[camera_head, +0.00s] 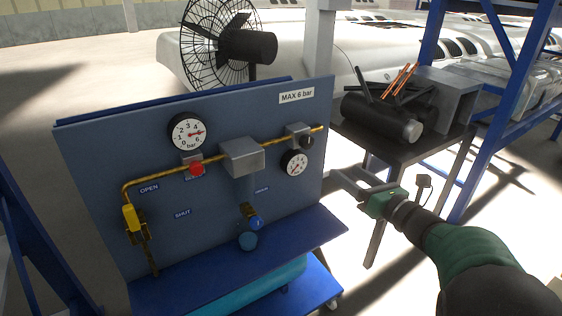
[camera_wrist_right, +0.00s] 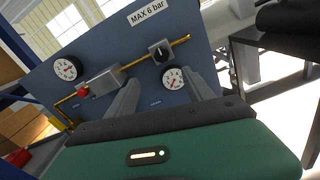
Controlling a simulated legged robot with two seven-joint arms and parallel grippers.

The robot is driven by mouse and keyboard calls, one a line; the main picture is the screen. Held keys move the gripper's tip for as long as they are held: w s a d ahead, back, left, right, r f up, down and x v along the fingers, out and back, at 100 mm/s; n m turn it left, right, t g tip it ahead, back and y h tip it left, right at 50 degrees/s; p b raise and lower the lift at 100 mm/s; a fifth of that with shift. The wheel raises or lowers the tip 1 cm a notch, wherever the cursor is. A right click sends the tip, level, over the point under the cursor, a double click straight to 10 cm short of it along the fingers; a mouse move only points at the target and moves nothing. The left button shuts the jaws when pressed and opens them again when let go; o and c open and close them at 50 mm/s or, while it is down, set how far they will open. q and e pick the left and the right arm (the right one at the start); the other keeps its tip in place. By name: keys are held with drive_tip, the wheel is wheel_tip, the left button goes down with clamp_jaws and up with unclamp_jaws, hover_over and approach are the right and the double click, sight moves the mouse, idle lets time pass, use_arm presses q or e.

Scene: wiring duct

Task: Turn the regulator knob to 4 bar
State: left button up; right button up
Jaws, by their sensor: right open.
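A small black knob (camera_head: 306,142) sits on a grey block at the right end of the brass pipe, and looks like the regulator knob. In the wrist view the knob (camera_wrist_right: 160,52) shows a pale mark. A white gauge (camera_head: 293,162) is just below it; its reading is too small to tell. A larger gauge (camera_head: 187,133) at upper left has a red needle pointing right, past the 4. My right gripper (camera_head: 350,188) is open and empty, right of the panel and apart from the knob. In the wrist view its fingers (camera_wrist_right: 162,78) point towards the panel. My left gripper is out of view.
The blue panel (camera_head: 90,150) also carries a red button (camera_head: 196,169), a yellow lever (camera_head: 131,217), a blue knob (camera_head: 255,223) and a "MAX 6 bar" label (camera_head: 297,96). A dark table (camera_head: 390,145) with a black machine stands at right, near my right arm.

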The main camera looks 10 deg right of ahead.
drive_tip(key=w+d, duration=0.2)
drive_tip(key=b, duration=0.1)
approach(309, 143)
drive_tip(key=w+a, duration=0.2)
drive_tip(key=w, duration=0.1)
drive_tip(key=shift+w+a, duration=0.2)
drive_tip(key=shift+a, duration=0.2)
drive_tip(key=shift+x, duration=0.95)
drive_tip(key=w, duration=0.2)
drive_tip(key=shift+w+d, duration=0.25)
drive_tip(key=shift+d, duration=0.15)
drive_tip(key=shift+w+d, duration=0.35)
drive_tip(key=shift+w, duration=0.05)
drive_tip(key=shift+a, duration=0.6)
drive_tip(key=shift+a+r, duration=0.1)
drive_tip(key=shift+a, duration=0.15)
drive_tip(key=shift+c, duration=2.2)
drive_tip(key=shift+d, duration=0.45)
drive_tip(key=c, duration=0.7)
clamp_jaws()
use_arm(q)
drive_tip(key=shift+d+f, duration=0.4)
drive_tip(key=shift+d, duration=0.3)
use_arm(e)
drive_tip(key=shift+a, duration=0.15)
